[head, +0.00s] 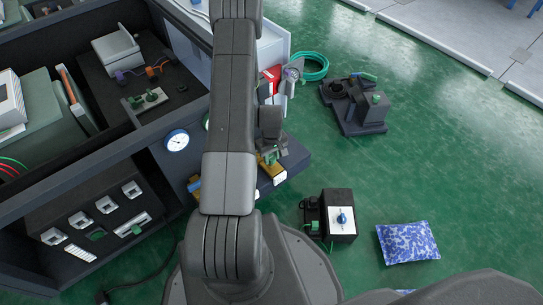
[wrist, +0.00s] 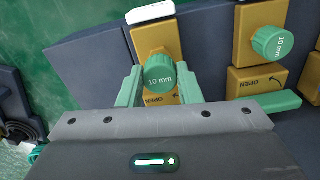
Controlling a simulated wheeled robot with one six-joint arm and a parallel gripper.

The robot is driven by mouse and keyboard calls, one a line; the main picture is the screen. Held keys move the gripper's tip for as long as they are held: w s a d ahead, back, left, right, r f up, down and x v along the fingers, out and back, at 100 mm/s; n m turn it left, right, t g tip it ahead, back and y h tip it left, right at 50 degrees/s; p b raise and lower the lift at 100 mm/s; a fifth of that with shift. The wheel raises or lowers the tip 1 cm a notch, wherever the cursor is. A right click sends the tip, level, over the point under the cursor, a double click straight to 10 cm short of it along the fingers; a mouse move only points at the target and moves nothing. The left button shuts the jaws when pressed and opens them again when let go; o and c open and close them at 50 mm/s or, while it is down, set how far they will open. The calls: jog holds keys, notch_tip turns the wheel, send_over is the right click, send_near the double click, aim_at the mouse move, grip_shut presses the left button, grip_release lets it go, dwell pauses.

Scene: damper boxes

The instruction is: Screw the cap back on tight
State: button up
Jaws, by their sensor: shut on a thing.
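In the wrist view, a round green cap (wrist: 159,73) marked "10 mm" sits on a mustard-yellow block (wrist: 154,42). The two green fingers of my gripper (wrist: 159,84) stand on either side of the cap and are shut on it. The cap appears in line with the block; whether it is fully tight cannot be told. Upside-down "OPEN" lettering shows on the block below the cap. In the head view my gripper (head: 271,153) is small and partly hidden by my arm, over the dark bench with yellow blocks.
A second green "10 mm" cap (wrist: 271,43) sits on a neighbouring yellow block (wrist: 250,85) to the right. A white piece (wrist: 150,13) lies at the block's far end. In the head view, a dark box (head: 341,202) and blue-speckled cushion (head: 407,243) lie on the green floor.

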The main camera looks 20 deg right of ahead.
jog(key=shift+f+b, duration=1)
jog(key=shift+b, duration=0.3)
dwell(1.5)
dwell(0.4)
jog(key=o, duration=1.1)
jog(key=c, duration=0.3)
